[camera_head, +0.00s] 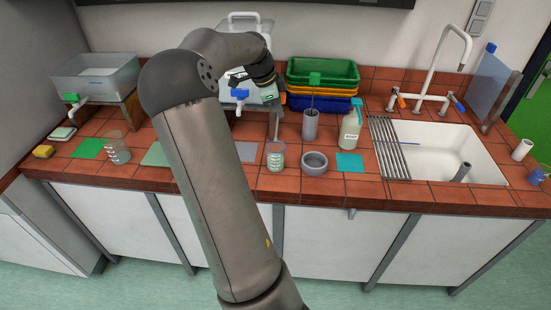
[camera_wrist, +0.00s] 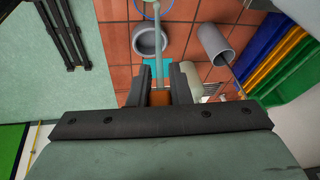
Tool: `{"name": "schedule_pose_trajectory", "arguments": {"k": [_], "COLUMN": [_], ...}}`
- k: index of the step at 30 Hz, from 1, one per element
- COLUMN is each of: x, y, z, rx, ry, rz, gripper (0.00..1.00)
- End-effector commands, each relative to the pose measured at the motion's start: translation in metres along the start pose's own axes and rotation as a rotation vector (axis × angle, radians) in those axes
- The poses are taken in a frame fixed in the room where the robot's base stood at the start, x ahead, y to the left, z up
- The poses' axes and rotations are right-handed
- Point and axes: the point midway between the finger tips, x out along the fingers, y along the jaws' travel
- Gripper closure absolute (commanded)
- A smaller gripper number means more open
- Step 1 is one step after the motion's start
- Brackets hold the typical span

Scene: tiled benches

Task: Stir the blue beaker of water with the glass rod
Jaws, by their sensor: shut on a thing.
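My gripper (camera_head: 275,112) points down above the middle of the bench; in the wrist view its fingers (camera_wrist: 160,88) are closed on the pale glass rod (camera_wrist: 157,45). An orange-brown piece shows between the fingers. The rod runs away from the fingers toward a blue-rimmed round opening (camera_wrist: 152,10), cut off by the picture's top edge. In the head view a clear beaker (camera_head: 275,158) with pale bluish-green contents stands upright right below my gripper. The rod's lower end lies at or within this beaker; I cannot tell its depth or whether it touches the glass.
A grey bowl (camera_head: 314,163) stands close right of the beaker, with a grey cylinder (camera_head: 310,124) behind it. Another beaker (camera_head: 117,148) stands left. A small blue vessel (camera_head: 538,177) is far right.

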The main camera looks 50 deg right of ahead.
Motion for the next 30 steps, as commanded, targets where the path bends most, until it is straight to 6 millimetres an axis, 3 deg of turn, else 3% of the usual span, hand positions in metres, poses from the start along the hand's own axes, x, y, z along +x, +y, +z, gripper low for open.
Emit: {"name": "schedule_pose_trajectory", "arguments": {"k": [15,30], "x": [-0.043,-0.046], "y": [-0.007,-0.007], "z": [-0.016,-0.017], "rx": [0.000,0.001], "ry": [0.000,0.000], "rz": [-0.003,0.000], "gripper": [1.00,1.00]}}
